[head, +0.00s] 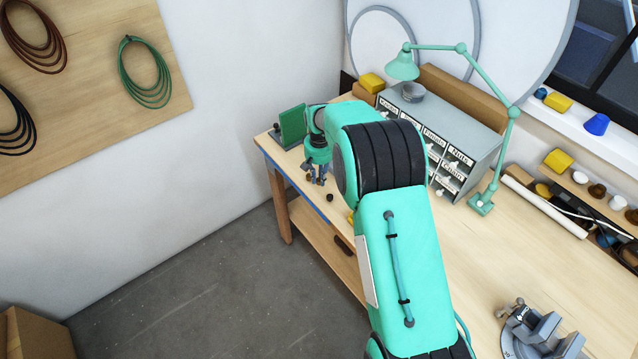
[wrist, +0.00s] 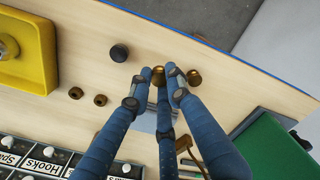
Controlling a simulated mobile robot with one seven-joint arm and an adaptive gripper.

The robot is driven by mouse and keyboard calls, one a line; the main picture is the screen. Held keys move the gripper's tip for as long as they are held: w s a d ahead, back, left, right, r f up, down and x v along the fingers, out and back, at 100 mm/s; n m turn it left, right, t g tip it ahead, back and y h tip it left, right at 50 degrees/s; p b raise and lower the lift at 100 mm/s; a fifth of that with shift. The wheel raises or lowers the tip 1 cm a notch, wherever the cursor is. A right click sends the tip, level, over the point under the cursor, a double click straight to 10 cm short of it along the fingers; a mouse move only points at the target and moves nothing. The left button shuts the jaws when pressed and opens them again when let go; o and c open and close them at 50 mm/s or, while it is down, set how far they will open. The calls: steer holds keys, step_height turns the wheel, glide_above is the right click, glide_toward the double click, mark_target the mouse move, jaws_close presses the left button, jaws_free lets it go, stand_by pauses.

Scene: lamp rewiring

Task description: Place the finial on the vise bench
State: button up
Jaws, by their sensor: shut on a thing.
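A small brass piece (wrist: 158,73), which looks like the finial, sits between my fingertips in the wrist view, partly hidden by them. My gripper (wrist: 160,80) is shut on it, low over the wooden top. In the head view my gripper (head: 317,180) is at the far left end of the bench (head: 465,240), and the finial cannot be made out. A grey vise (head: 545,335) stands on the wooden top at the lower right, far from my gripper.
A second brass piece (wrist: 194,77) lies just right of my fingers. A black knob (wrist: 119,53) and two brass rings (wrist: 88,97) lie to the left. Bare wood lies before the vise.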

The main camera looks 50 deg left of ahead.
mark_target(319, 179)
stand_by(0.3)
steer(key=shift+f+p, duration=0.3)
steer(key=shift+f, duration=1.5)
steer(key=shift+f, duration=0.15)
steer(key=o, duration=0.9)
steer(key=shift+c, duration=0.2)
steer(key=shift+r, duration=0.2)
steer(key=shift+r+b, duration=0.65)
steer(key=shift+r, duration=5.35)
